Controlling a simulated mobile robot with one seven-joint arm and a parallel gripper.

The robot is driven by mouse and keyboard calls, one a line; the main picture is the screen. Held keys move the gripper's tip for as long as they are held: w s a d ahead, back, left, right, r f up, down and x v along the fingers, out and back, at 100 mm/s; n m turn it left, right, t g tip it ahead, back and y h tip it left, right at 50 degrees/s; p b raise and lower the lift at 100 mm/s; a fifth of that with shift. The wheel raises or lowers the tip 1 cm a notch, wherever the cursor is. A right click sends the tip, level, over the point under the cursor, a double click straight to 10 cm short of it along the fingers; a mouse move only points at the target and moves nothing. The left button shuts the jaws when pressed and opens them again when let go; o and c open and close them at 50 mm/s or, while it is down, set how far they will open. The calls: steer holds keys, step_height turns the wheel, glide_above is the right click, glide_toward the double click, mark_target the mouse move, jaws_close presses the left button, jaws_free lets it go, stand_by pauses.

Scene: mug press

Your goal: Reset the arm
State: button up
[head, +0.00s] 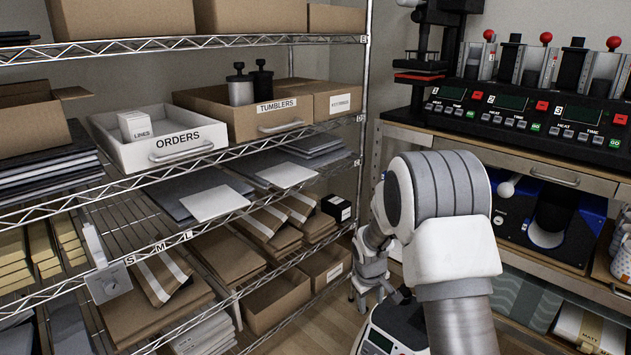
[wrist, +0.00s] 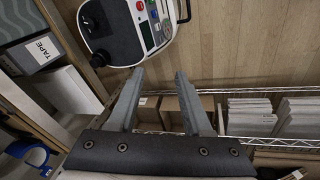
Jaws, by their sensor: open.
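My arm extends from the bottom of the head view, between the wire shelving and the press counter, and bends down toward the floor. My gripper shows in the wrist view (wrist: 158,73) with its two grey fingers spread apart. Nothing is between the fingers. Bare wooden floor and part of my base lie beyond the fingertips. In the head view the gripper is low down, partly hidden behind my arm, and its fingers are hard to make out there.
Wire shelving (head: 200,40) on the left holds an ORDERS bin (head: 165,155), a TUMBLERS box (head: 225,118) and flat packages. On the right, a counter (head: 570,172) carries several mug presses (head: 505,105). Floor (wrist: 240,50) is clear between.

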steer(key=s+d+r+m+t, duration=0.1)
steer(key=s+r+m, duration=0.1)
steer(key=s+r, duration=0.65)
steer(key=s+r+m+t, duration=0.1)
steer(key=s+r, duration=0.3)
steer(key=r, duration=0.9)
steer(key=s+r+m+t+y, duration=0.1)
steer(key=s+r, duration=0.2)
steer(key=s, duration=0.7)
steer(key=s+r+m, duration=0.1)
steer(key=s+r, duration=0.2)
steer(key=s, duration=0.8)
step_height(320, 180, up, 21)
steer(key=p, duration=2.1)
steer(key=shift+w+a+f, duration=0.15)
steer(key=shift+w+a, duration=0.1)
steer(key=shift+a, duration=0.2)
